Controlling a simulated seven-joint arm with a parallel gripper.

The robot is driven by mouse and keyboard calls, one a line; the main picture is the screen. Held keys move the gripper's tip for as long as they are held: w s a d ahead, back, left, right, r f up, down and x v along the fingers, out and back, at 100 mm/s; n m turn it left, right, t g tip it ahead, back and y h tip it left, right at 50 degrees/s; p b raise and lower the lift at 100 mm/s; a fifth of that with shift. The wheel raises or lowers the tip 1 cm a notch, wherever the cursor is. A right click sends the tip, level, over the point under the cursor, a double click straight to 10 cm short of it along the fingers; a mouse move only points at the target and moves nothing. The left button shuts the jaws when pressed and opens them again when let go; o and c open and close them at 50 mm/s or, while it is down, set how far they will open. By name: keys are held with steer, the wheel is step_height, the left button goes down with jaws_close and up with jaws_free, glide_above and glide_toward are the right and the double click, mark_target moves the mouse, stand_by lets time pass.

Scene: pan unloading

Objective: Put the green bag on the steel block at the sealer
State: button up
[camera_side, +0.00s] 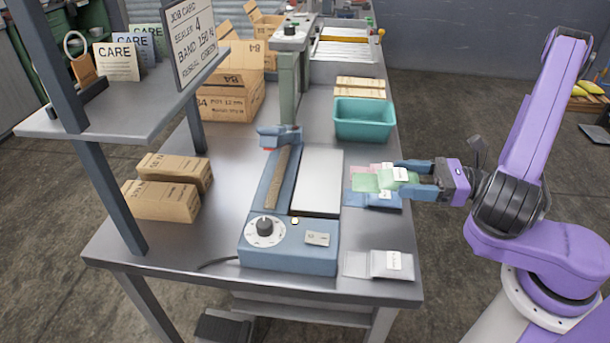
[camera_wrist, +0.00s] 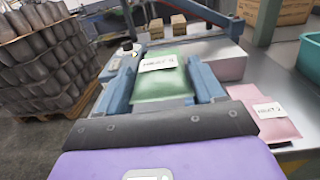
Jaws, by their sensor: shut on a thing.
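My gripper (camera_side: 400,177) is shut on the green bag (camera_side: 369,182), with one finger along each side of it. In the wrist view the green bag (camera_wrist: 164,86) lies between the two blue fingers, its white label facing up. In the side view the bag is just right of the pale steel block (camera_side: 318,180), over the other bags and not on the block. The block lies along the right side of the blue sealer (camera_side: 290,245), which has a dial at its front. Whether the green bag touches the bags beneath is unclear.
A pink bag (camera_wrist: 270,122) and a blue bag (camera_side: 372,200) lie around the gripper. A grey-white bag (camera_side: 380,265) is near the table's front right. A teal bin (camera_side: 363,120) stands behind. Cartons (camera_side: 165,187) sit left of the sealer.

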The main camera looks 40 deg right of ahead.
steer(key=shift+t, duration=0.3)
steer(key=w+d, duration=0.3)
steer(key=w, duration=0.1)
steer(key=shift+r, duration=0.25)
glide_above(319, 177)
steer(key=shift+s+d, duration=0.25)
steer(key=shift+s, duration=0.1)
steer(key=shift+w+a+f, duration=0.2)
steer(key=shift+f, duration=0.3)
steer(key=shift+w+a+f, duration=0.15)
steer(key=shift+f, duration=1.1)
steer(key=shift+f, duration=0.1)
steer(key=shift+f, duration=0.3)
steer(key=o, duration=1.1)
steer(key=shift+f, duration=0.1)
